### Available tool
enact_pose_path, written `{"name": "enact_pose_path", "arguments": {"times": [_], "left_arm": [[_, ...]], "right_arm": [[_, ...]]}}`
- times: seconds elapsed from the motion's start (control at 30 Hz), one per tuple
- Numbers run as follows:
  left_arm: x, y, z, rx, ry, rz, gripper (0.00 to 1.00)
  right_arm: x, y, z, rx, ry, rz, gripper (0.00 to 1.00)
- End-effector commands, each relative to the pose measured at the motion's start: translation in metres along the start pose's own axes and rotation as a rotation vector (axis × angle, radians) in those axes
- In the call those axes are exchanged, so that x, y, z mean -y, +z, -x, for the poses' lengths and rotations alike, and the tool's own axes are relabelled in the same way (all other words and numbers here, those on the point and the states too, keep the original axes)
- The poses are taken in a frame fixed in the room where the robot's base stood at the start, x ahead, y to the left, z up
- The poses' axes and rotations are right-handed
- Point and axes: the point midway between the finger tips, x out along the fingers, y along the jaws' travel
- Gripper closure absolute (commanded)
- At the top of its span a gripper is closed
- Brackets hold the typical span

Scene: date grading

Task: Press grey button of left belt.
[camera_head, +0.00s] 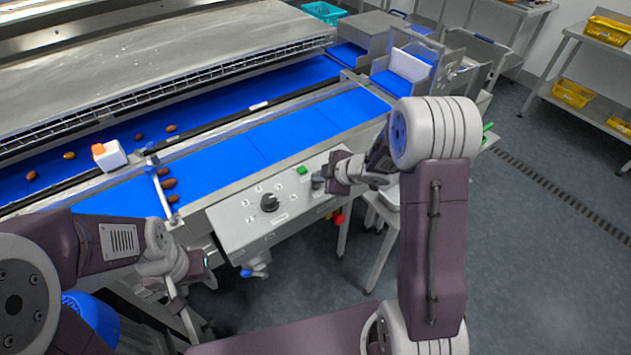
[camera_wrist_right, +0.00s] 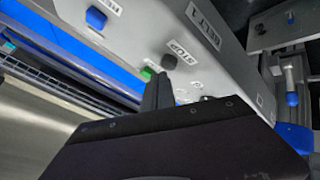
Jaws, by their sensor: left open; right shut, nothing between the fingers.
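The control panel (camera_head: 240,222) sits on the front of the near blue belt (camera_head: 235,150). A grey button (camera_head: 317,181) stands at its right end, beside a green button (camera_head: 301,170). In the right wrist view the grey button (camera_wrist_right: 169,62) is by a STOP label, near a BELT 1 label. My right gripper (camera_head: 328,180) is shut and empty, with its tips close to the grey button. In the wrist view its fingers (camera_wrist_right: 159,88) point at the button; I cannot tell whether they touch. My left gripper (camera_head: 195,272) is open, low at the left of the panel.
A black knob (camera_head: 269,202) is left of the buttons; a red knob (camera_head: 340,219) is below right. A shelf with yellow crates (camera_head: 575,92) stands far right. The floor at right is clear.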

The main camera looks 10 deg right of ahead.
Motion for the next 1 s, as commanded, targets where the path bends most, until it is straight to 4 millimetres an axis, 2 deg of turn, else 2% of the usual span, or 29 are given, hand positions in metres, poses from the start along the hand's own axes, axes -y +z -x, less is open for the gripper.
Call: {"name": "enact_pose_path", "arguments": {"times": [0.07,0.47,1.0], "left_arm": [[0.000,-0.001,0.008,0.000,0.000,0.000,0.52],[0.000,-0.001,0.010,0.000,0.000,0.000,0.52],[-0.001,-0.006,0.062,0.000,0.000,0.000,0.52]], "right_arm": [[-0.004,-0.004,0.005,0.000,0.000,0.000,1.00],[-0.005,-0.005,0.007,-0.001,0.001,0.000,1.00],[-0.030,-0.030,0.041,-0.001,0.001,0.000,1.00]]}}
